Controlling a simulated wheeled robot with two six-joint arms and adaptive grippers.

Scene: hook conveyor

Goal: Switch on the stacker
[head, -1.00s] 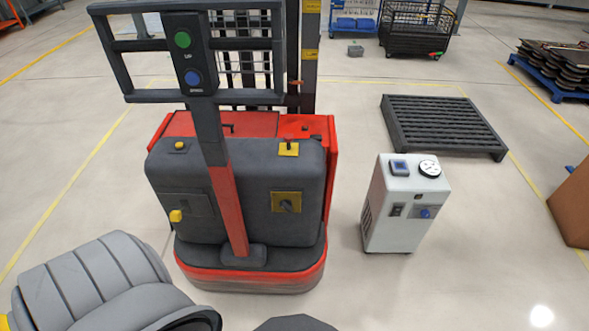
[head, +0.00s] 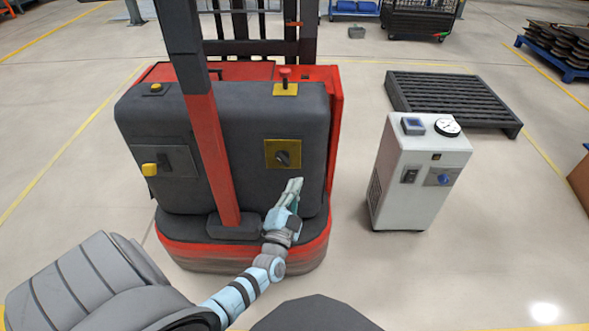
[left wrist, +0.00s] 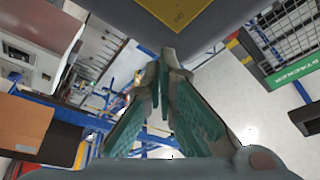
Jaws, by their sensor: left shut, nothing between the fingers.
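The stacker (head: 228,111) is a red and dark grey machine with a red mast post. On its grey housing a black rotary switch (head: 283,158) sits on a yellow plate (head: 270,146). Red and yellow controls show on top, and a yellow knob (head: 149,169) at the left. My left gripper (head: 295,182) is shut and empty, just below and slightly right of the yellow plate, apart from the switch. In the left wrist view its fingertips (left wrist: 167,62) are together, and part of the yellow plate (left wrist: 178,16) shows above. The switch knob is not clearly seen there. My right gripper is not in view.
A white cabinet (head: 417,175) with a gauge and blue knob stands right of the stacker. A dark slatted pallet (head: 450,98) lies behind it. The floor between the stacker and the cabinet is clear. A green-labelled sign (left wrist: 290,72) shows in the left wrist view.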

